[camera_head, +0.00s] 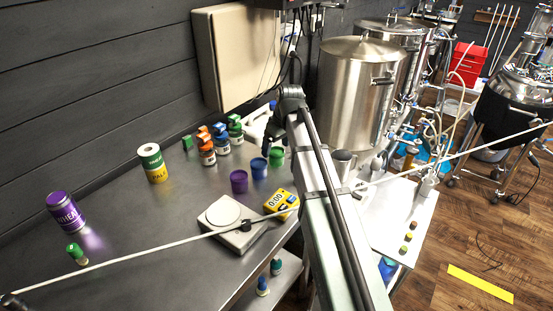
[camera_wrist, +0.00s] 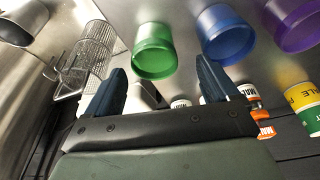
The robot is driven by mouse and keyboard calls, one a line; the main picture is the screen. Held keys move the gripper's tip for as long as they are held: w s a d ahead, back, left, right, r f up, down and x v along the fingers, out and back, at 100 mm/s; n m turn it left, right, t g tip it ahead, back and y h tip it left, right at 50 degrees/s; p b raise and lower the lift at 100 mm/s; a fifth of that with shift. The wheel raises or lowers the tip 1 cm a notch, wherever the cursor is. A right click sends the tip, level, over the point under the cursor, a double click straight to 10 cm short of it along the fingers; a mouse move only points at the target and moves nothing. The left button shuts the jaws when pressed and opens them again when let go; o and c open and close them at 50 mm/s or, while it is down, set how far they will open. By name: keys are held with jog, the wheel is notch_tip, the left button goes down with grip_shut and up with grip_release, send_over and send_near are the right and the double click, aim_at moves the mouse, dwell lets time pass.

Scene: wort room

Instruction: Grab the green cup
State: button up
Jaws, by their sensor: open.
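The green cup (camera_head: 276,157) stands upright on the steel table at the right end of a row with a blue cup (camera_head: 258,169) and a purple cup (camera_head: 239,181). My gripper (camera_head: 270,138) is just behind and above the green cup in the head view, partly hidden by my arm. In the wrist view the green cup (camera_wrist: 154,52) appears beyond my gripper (camera_wrist: 160,66), between the lines of its two dark fingers. The fingers are spread apart with nothing held. The blue cup (camera_wrist: 226,35) and purple cup (camera_wrist: 292,25) show to the right.
Small labelled bottles (camera_head: 207,148) stand left of the cups near the wall. A yellow timer (camera_head: 282,204) and a scale (camera_head: 231,222) lie in front. A wire basket (camera_wrist: 90,55) is left of the green cup in the wrist view. A large steel kettle (camera_head: 352,95) stands right.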

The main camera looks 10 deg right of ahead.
jog(key=shift+d+x, duration=0.15)
jog(key=shift+x, duration=1.2)
jog(key=shift+d+x, duration=0.15)
jog(key=shift+x, duration=1.15)
jog(key=shift+c, duration=0.5)
jog(key=c, duration=1)
